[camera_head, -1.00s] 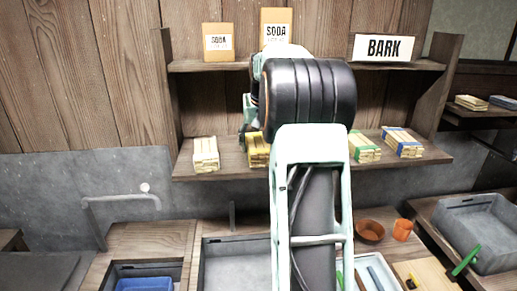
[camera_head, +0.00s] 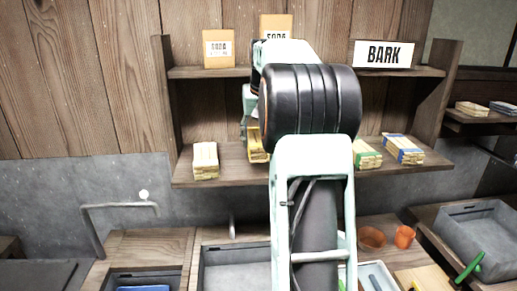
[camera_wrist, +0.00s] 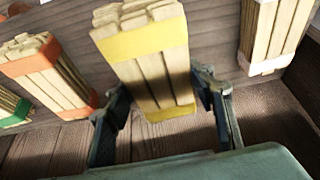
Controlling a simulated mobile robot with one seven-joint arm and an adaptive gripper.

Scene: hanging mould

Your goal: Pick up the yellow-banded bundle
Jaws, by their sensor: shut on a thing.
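The yellow-banded bundle (camera_wrist: 150,58) is a stack of pale wood sticks with a broad yellow band. In the wrist view it stands between the fingers of my gripper (camera_wrist: 162,90), which is shut on it. In the head view the bundle (camera_head: 255,147) shows just left of my arm, tilted and looking slightly raised above the shelf (camera_head: 228,172). My arm hides part of the bundle and most of the gripper there.
In the wrist view an orange-banded bundle (camera_wrist: 45,72) is on the left and a white-banded one (camera_wrist: 272,35) on the right. A green-banded bundle (camera_head: 367,155) and a blue-banded bundle (camera_head: 404,149) lie right of my arm. Soda boxes (camera_head: 219,48) stand on the upper shelf.

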